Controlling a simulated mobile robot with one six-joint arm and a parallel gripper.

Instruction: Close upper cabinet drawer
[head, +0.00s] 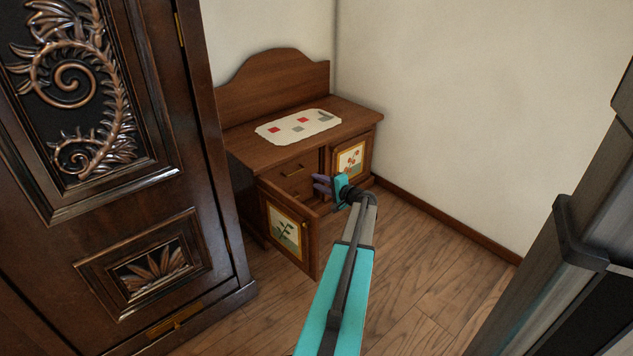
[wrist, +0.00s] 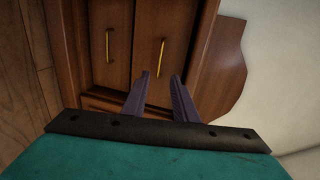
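The small brown wooden cabinet (head: 350,115) stands in the corner. Its upper drawer (head: 285,178) has a gold handle and sits just under the top. In the wrist view the cabinet appears turned sideways, with the upper drawer (wrist: 150,30) on the right. Its front looks slightly forward of the lower drawer (wrist: 92,60), but how far out it is cannot be told. My gripper (head: 318,184) is in front of the drawers, beside the upper drawer's right end in the head view. In the wrist view its purple fingers (wrist: 160,75) are apart with nothing between them.
The cabinet's left door (head: 288,232) with a plant picture stands swung open. The right door (head: 350,160) is behind my gripper. A large carved armoire (head: 200,190) stands at left. The wooden floor (head: 430,265) is clear at right.

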